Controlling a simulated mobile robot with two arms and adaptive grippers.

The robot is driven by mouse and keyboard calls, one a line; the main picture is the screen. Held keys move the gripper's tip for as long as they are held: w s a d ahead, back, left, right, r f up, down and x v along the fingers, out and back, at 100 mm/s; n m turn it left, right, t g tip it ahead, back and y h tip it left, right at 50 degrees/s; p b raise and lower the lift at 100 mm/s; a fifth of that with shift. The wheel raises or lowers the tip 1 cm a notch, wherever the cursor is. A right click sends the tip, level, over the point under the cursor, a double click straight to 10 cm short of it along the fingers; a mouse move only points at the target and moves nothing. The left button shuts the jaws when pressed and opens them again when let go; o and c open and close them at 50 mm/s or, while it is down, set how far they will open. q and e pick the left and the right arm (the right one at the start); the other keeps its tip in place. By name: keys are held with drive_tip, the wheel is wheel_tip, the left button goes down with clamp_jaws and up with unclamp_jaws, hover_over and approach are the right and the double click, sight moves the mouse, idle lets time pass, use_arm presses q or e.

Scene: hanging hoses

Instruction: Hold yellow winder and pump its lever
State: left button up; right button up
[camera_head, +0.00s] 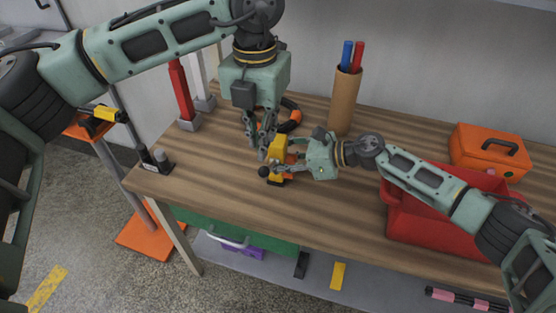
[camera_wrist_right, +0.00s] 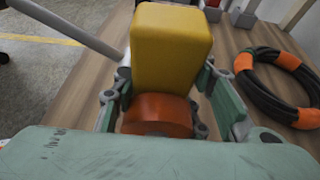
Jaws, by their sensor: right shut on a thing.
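The yellow winder (camera_head: 278,148) stands on the wooden table near its middle, with a black-knobbed lever (camera_head: 264,172) at its front. My right gripper (camera_head: 296,165) reaches it from the right and is shut on it. In the right wrist view the yellow body (camera_wrist_right: 170,45) and an orange part (camera_wrist_right: 158,114) lie between my right fingers (camera_wrist_right: 165,105). A grey rod (camera_wrist_right: 75,30) runs off to the upper left there. My left gripper (camera_head: 260,140) points down beside the top of the winder; its fingertips are small and partly overlap it, so contact is unclear.
A black and orange hose coil (camera_wrist_right: 285,78) lies just behind the winder. A brown tube (camera_head: 345,100) with red and blue sticks stands behind. A red bin (camera_head: 415,222) and orange case (camera_head: 488,150) are at the right. A black stand (camera_head: 155,160) is near the left edge.

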idle(0.3)
drive_tip(key=o, duration=1.5)
drive_tip(key=v, duration=1.2)
drive_tip(key=shift+f, duration=0.1)
